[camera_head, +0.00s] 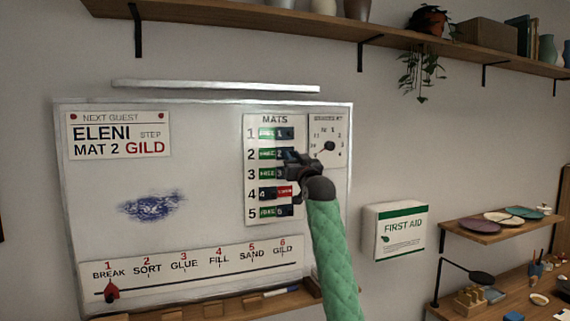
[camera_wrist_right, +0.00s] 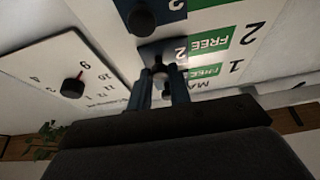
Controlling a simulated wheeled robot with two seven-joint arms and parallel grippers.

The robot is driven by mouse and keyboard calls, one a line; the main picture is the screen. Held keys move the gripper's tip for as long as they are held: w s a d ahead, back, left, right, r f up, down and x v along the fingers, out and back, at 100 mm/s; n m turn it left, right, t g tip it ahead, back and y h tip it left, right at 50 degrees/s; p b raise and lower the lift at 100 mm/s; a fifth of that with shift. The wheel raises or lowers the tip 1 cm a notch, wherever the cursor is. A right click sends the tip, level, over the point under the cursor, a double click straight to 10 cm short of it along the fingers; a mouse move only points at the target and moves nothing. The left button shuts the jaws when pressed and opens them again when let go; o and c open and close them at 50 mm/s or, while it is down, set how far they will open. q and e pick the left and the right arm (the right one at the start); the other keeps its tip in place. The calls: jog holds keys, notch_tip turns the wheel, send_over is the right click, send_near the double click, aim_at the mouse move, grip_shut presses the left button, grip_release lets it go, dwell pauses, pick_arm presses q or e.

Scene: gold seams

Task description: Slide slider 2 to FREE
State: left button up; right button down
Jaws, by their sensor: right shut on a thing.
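The MATS panel (camera_head: 250,135) on the whiteboard carries numbered dark-blue sliders in rows. Slider 2 (camera_head: 281,154) sits at the right end of its row, with the green FREE label (camera_head: 266,154) uncovered to its left. My right gripper (camera_head: 295,158) is at slider 2, coming from the lower right. In the right wrist view, which is turned over, the fingers (camera_wrist_right: 163,82) are shut on the knob of slider 2 (camera_wrist_right: 150,52), beside the green FREE label (camera_wrist_right: 208,40). The left gripper is not in view.
Slider 4 (camera_head: 267,194) sits at the left with red showing. Sliders 1, 3 and 5 show green. A dial panel (camera_head: 332,125) is just right of the gripper. A shelf (camera_head: 300,24) runs above.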

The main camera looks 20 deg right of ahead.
jog(key=shift+r, duration=0.1)
jog(key=shift+d, duration=0.15)
jog(key=c, duration=1.5)
grip_release()
jog(key=shift+o, duration=0.9)
jog(key=shift+d, duration=0.2)
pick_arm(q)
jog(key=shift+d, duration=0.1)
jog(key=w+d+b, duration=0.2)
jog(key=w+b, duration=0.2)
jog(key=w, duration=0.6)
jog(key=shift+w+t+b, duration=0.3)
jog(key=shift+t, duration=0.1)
pick_arm(e)
jog(key=v, duration=0.8)
